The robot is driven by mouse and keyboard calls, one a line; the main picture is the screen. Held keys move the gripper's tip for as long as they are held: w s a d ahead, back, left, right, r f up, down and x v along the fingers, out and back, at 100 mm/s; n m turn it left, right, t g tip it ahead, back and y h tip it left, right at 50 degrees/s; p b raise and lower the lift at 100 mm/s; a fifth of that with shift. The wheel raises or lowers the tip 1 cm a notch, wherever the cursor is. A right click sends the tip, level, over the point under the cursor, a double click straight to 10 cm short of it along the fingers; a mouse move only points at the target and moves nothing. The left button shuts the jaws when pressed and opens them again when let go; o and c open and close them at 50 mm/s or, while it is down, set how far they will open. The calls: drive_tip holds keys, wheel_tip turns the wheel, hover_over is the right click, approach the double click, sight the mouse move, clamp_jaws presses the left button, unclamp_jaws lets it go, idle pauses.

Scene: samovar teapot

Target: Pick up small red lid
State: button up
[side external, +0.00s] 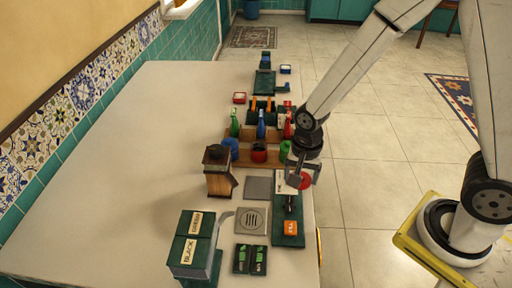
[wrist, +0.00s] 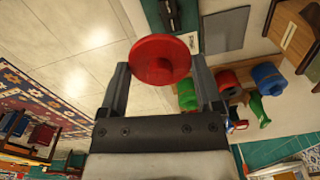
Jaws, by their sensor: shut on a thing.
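The small red lid (wrist: 160,62) is a round red disc with a raised centre, held between the two fingers of my gripper (wrist: 158,80) in the wrist view. In the side external view the lid (side external: 305,181) shows as a small red disc at the tips of my gripper (side external: 302,176). My gripper is shut on the lid and holds it above the right edge of the table, near a green tray (side external: 288,241). The lid's underside is hidden from the side.
A wooden rack with red, blue and green items (side external: 260,152) stands behind my gripper. The table's left part (side external: 120,170) is clear.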

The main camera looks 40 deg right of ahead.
drive_tip(key=shift+s+r, duration=0.1)
drive_tip(key=shift+s, duration=0.15)
drive_tip(key=shift+w, duration=0.15)
idle(0.4)
drive_tip(key=shift+w, duration=0.6)
drive_tip(key=w+d, duration=0.3)
drive_tip(key=w, duration=0.7)
drive_tip(key=w+d, duration=0.3)
drive_tip(key=w, duration=0.8)
drive_tip(key=shift+w+d+f, duration=0.25)
drive_tip(key=shift+f, duration=0.15)
drive_tip(key=shift+f, duration=3)
drive_tip(key=shift+f, duration=0.2)
